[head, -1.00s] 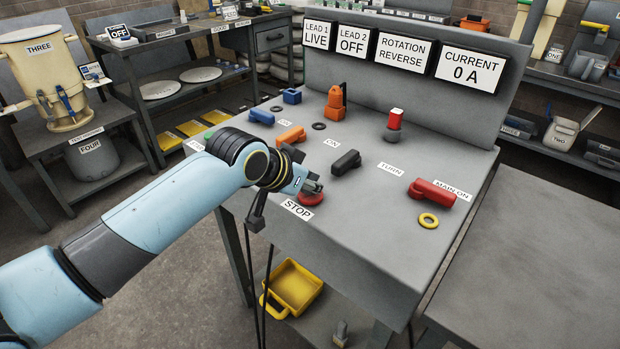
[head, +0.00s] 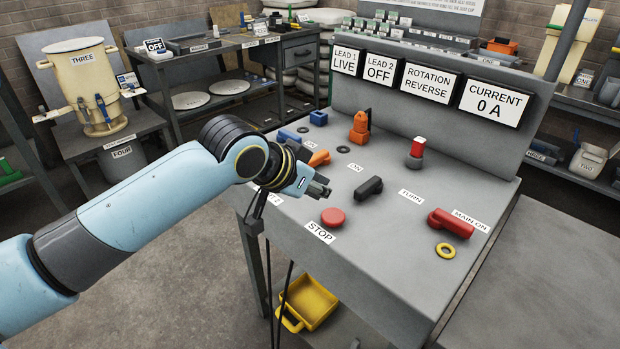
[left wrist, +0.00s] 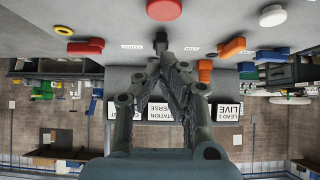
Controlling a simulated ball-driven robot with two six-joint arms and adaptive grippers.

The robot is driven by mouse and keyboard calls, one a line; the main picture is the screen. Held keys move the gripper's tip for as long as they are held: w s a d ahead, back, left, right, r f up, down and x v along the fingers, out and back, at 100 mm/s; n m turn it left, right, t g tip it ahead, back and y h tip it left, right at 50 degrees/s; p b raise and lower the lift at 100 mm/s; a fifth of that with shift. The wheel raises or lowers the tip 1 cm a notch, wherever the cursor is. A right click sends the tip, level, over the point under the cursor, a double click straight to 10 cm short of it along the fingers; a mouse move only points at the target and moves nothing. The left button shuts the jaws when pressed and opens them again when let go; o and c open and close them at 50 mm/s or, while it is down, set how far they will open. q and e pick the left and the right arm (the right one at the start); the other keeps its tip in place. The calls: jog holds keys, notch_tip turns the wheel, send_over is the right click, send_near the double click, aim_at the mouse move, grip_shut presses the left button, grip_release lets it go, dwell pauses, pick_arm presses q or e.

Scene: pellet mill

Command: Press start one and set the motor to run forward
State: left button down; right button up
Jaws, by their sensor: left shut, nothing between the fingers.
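The grey control desk (head: 390,262) has display plates reading LEAD 1 LIVE (head: 345,60), LEAD 2 OFF (head: 380,68), ROTATION REVERSE (head: 428,84) and CURRENT 0 A (head: 495,102). A black lever (head: 369,187) lies near the TURN label. A red mushroom button (head: 333,217) sits by the STOP label. My left gripper (head: 322,188) is shut and empty, above the desk between the stop button and the orange lever (head: 318,158). The left wrist view shows its closed fingers (left wrist: 172,64) and a pale round button (left wrist: 272,15). No start one label is readable; my arm hides the desk's left edge. My right gripper is not in view.
A red-topped knob (head: 416,150), orange fitting (head: 360,127) and blue levers (head: 288,136) stand farther back. A yellow bin (head: 310,303) sits below.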

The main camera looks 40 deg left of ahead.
pick_arm(q)
jog(key=v, duration=0.3)
jog(key=shift+r, duration=0.2)
dwell(0.3)
jog(key=shift+f, duration=0.1)
